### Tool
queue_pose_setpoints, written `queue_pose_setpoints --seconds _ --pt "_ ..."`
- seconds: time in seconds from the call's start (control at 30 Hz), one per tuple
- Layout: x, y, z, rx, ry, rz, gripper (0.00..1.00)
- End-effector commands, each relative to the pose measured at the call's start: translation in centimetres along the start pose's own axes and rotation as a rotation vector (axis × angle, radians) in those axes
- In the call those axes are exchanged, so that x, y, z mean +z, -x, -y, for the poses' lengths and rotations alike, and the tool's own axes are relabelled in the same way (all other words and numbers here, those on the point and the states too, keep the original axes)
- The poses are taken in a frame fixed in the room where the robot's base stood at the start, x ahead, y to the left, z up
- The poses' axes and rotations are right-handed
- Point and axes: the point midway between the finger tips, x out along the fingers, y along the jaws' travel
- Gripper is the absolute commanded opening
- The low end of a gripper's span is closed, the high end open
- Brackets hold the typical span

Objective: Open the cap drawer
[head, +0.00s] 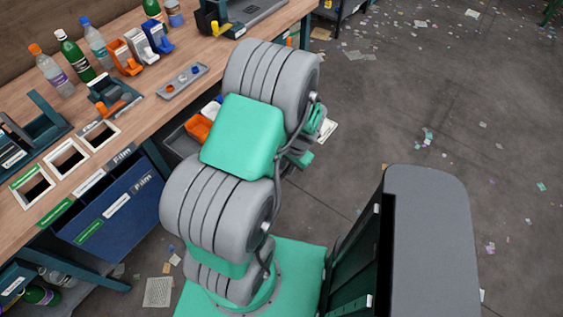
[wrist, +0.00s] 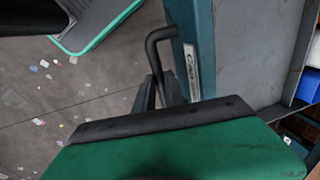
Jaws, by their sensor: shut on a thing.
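The cap drawer's teal front (wrist: 203,35) stands upright in the wrist view, with a small white label whose text is hard to read. A dark bar handle (wrist: 152,45) sticks out from it. My gripper (wrist: 160,92) is shut on the handle, its dark fingers at the bar's lower part. Behind the front, the drawer's grey inside shows, so it stands at least partly open. In the head view, a grey open box with orange and blue contents (head: 198,128), apparently this drawer, juts out below the worktop. My arm hides its front and most of my gripper there.
The wooden worktop (head: 150,110) holds bottles, orange and white holders and a grey tray (head: 183,80). A blue film bin (head: 115,205) hangs below its edge. The floor on the right is open, with scattered scraps. A grey-topped part of my body stands at lower right.

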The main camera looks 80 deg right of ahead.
Motion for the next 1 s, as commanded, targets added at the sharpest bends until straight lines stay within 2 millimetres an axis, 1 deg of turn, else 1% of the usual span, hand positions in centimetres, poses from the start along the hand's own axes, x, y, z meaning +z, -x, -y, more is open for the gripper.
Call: queue_pose_setpoints --seconds 0.2,0.23,0.4,0.5,0.67,0.77,0.87,1.0 --pt "-0.1 0.1 0.1 -0.001 0.001 -0.003 0.00" --pt "-0.1 0.1 0.1 -0.001 0.001 -0.003 0.16" --pt "-0.1 0.1 0.1 -0.001 0.001 -0.002 0.30" --pt "-0.1 0.0 0.1 -0.001 0.001 -0.002 0.36" --pt "0.0 0.0 0.1 -0.001 0.001 -0.001 0.36" --pt "-0.1 0.3 0.1 -0.001 0.001 -0.002 0.36" --pt "-0.1 1.7 0.1 -0.001 0.000 -0.004 0.36" --pt "-0.2 4.7 0.1 -0.002 0.001 -0.006 0.36"
